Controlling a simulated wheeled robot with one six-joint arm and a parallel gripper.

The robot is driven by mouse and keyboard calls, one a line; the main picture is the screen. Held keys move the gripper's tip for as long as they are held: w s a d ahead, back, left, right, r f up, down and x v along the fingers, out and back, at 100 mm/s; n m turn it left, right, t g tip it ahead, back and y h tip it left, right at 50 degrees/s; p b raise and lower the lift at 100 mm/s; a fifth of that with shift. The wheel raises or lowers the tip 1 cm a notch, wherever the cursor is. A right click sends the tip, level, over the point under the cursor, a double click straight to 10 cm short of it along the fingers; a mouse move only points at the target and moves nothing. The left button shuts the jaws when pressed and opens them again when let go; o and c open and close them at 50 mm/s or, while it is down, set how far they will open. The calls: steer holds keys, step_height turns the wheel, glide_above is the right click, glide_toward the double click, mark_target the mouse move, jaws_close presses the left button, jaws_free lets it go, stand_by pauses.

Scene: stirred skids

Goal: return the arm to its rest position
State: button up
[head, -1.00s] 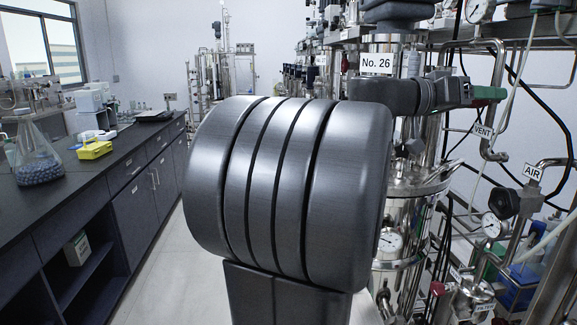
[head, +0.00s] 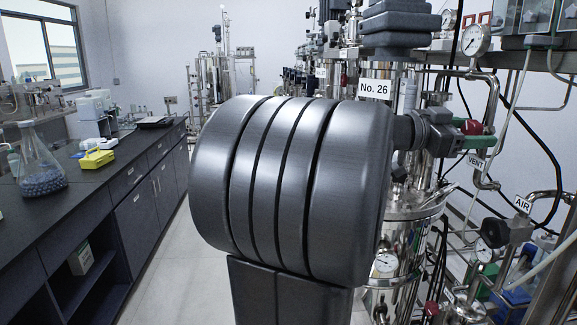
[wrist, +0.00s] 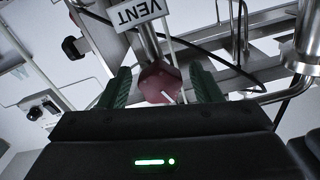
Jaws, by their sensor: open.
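My gripper (head: 478,139) is at the right in the head view, beside the steel vessel and just above the VENT tag (head: 475,164). In the wrist view my gripper (wrist: 160,74) shows two green fingers standing apart. A red knob (wrist: 160,84) lies between or just beyond them, under the hanging VENT tag (wrist: 141,12). I cannot tell whether a finger touches it. The red knob (head: 472,127) also shows by the fingers in the head view. My large dark arm link fills the middle of the head view and hides part of the vessel.
The steel vessel (head: 398,262) marked No. 26 (head: 374,87) stands right, among pipes, gauges and hoses. An AIR tag (head: 523,204) hangs lower right. A dark bench (head: 75,200) with a flask (head: 38,165) runs along the left. The aisle floor (head: 170,265) is clear.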

steer(key=shift+r+m, duration=0.15)
steer(key=shift+m, duration=0.15)
steer(key=shift+a+f, duration=0.25)
steer(key=shift+a, duration=0.1)
steer(key=shift+s+a+r+b, duration=0.1)
steer(key=shift+a+b, duration=0.2)
steer(key=shift+a, duration=0.4)
